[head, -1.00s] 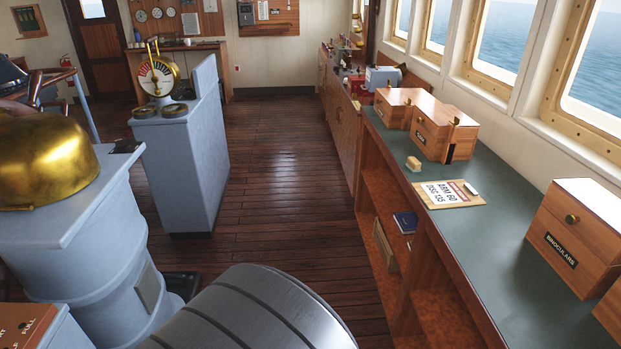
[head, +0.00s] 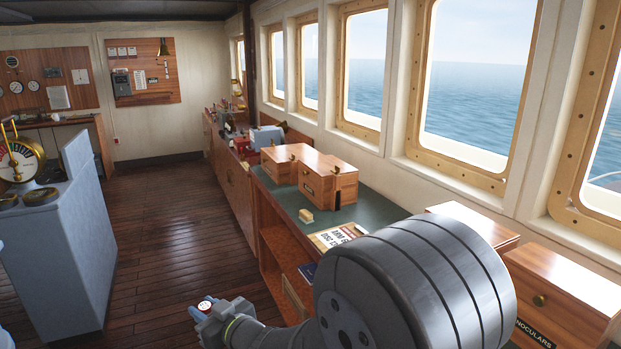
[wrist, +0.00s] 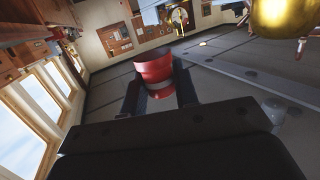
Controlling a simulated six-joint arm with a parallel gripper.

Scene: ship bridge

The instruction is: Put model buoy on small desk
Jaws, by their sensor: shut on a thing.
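The model buoy (wrist: 153,68), red with a pale band lower down, is between the two dark fingers of my gripper (wrist: 157,88) in the wrist view. The fingers are shut on its sides. In the head view my gripper (head: 207,309) is low in the picture, over the floor and left of the long counter; only a small red and white top of the buoy (head: 205,306) shows there. A small wooden desk (head: 50,121) stands against the back wall at the far left, well away from my gripper; its top is partly hidden.
A grey pedestal (head: 50,250) with a brass-rimmed dial (head: 20,160) stands at left. The green-topped counter (head: 290,197) along the windows carries wooden boxes (head: 315,172), a clipboard (head: 335,236) and a binoculars box (head: 555,285). The plank floor (head: 170,210) between is clear.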

